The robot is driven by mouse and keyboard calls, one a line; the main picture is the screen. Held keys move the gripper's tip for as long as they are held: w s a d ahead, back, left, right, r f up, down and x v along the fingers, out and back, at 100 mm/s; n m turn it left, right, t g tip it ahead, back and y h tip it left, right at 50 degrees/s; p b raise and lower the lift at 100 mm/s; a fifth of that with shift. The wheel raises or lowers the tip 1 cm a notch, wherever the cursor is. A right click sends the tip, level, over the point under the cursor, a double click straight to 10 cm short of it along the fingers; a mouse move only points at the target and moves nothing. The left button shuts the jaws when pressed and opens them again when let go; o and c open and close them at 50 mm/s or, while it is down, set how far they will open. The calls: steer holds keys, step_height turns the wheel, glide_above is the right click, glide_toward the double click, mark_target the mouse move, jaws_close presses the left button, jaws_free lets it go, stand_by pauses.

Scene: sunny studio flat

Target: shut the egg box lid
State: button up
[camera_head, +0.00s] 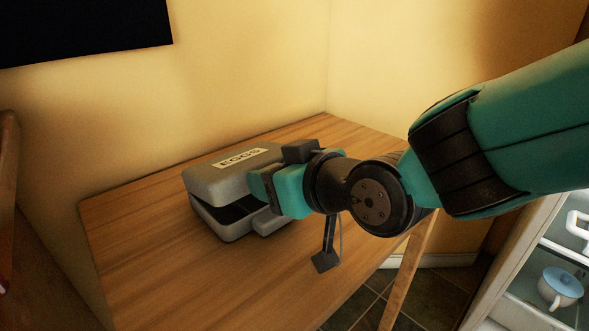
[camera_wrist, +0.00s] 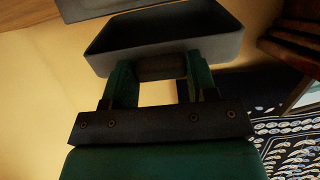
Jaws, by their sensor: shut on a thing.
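The grey egg box (camera_head: 232,226) sits on the wooden table, with an "EGGS" label on top of its lid (camera_head: 212,178). The lid is partly open, with a dark gap between it and the base on the near side. My gripper (camera_head: 262,187) is at the right of the box, against the lid's edge, and hides part of it. In the wrist view, the two green fingers of my gripper (camera_wrist: 162,68) are closed on a short dark part at the edge of the grey lid (camera_wrist: 150,38). The inside of the box is too dark to make out.
The wooden table (camera_head: 150,262) is clear in front of the box and to its left. Yellow walls (camera_head: 250,60) stand behind it.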

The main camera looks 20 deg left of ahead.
steer(key=shift+d+f, duration=0.15)
steer(key=shift+f, duration=0.25)
steer(key=o, duration=1.3)
steer(key=shift+r, duration=0.15)
steer(key=shift+s+d+r, duration=0.1)
steer(key=shift+d+r, duration=0.05)
steer(key=p+v, duration=0.1)
steer(key=v, duration=1.6)
